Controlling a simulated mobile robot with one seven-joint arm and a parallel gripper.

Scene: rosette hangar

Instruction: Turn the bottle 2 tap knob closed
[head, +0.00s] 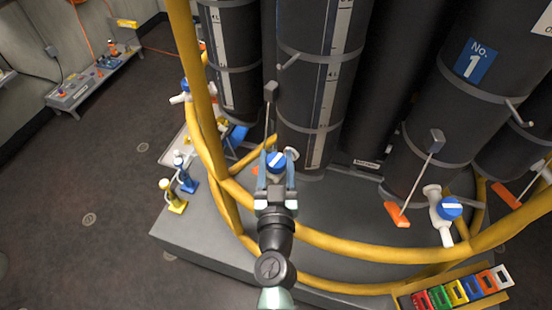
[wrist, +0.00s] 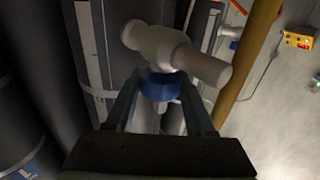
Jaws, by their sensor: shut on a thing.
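The blue tap knob (head: 277,161) with a white stripe sits low in front of the middle black bottle (head: 310,100). I take it as bottle 2's, but no number shows on that bottle. The stripe looks diagonal in the head view. My gripper (head: 276,172) is shut on the knob, a finger on each side. In the wrist view, the blue knob (wrist: 158,84) sits between the fingers of my gripper (wrist: 160,98), attached to a white tap body (wrist: 175,50). The fingers hide the knob's sides.
A yellow rail (head: 330,242) curves around the bottles, with an upright post (head: 188,60) at left. Bottle No. 1 (head: 455,110) has its own blue knob (head: 450,208) at right. Colored tags (head: 465,288) stand at lower right. Open floor (head: 90,200) lies left.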

